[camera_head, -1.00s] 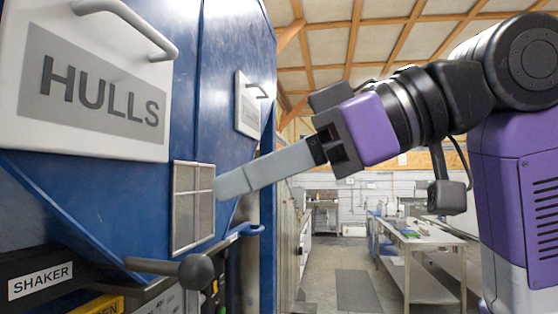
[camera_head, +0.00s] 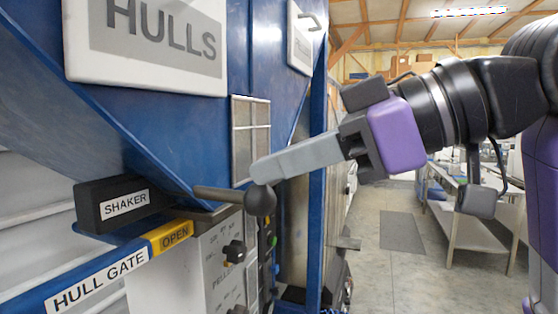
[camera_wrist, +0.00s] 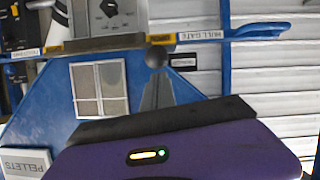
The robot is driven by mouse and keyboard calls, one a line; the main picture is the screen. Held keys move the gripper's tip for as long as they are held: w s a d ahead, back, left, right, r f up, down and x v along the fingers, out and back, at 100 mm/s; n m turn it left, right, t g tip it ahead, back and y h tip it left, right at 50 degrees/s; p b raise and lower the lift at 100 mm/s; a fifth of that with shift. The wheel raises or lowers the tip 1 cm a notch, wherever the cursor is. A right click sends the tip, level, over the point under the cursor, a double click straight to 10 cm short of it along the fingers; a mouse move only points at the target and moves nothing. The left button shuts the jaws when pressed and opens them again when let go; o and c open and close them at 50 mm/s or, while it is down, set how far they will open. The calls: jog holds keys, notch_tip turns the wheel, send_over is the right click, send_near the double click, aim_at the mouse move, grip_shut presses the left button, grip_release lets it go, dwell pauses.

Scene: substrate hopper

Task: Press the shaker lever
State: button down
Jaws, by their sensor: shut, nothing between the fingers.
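The shaker lever (camera_head: 222,195) is a dark rod with a black ball knob (camera_head: 260,201) at its right end. It sticks out beside the black box labelled SHAKER (camera_head: 112,203). My gripper (camera_head: 262,172) is shut and empty. Its grey fingers come in from the right, and their tips appear just above the ball knob. I cannot tell whether they touch it. In the wrist view the ball knob (camera_wrist: 156,57) shows just beyond the tips of my gripper (camera_wrist: 156,84), and the SHAKER box lies to its right.
The blue hopper (camera_head: 60,110) carries a white HULLS panel (camera_head: 150,75) and a small window (camera_head: 250,140). Below are the HULL GATE bar (camera_head: 100,285) with its yellow OPEN label (camera_head: 175,236) and a control panel (camera_head: 212,265) with knobs. Open floor and a workbench (camera_head: 450,205) lie right.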

aim_at(274, 200)
notch_tip(274, 200, down, 4)
jog(key=b, duration=0.2)
jog(key=y+b, duration=0.1)
jog(key=b, duration=0.1)
jog(key=shift+d+r+t, duration=0.15)
jog(key=shift+r+t, duration=0.1)
jog(key=shift+t, duration=0.05)
notch_tip(274, 200, down, 3)
jog(key=t+y+b, duration=0.1)
jog(key=y+b, duration=0.1)
jog(key=b, duration=0.2)
jog(key=shift+r+y, duration=0.1)
jog(key=shift+y, duration=0.2)
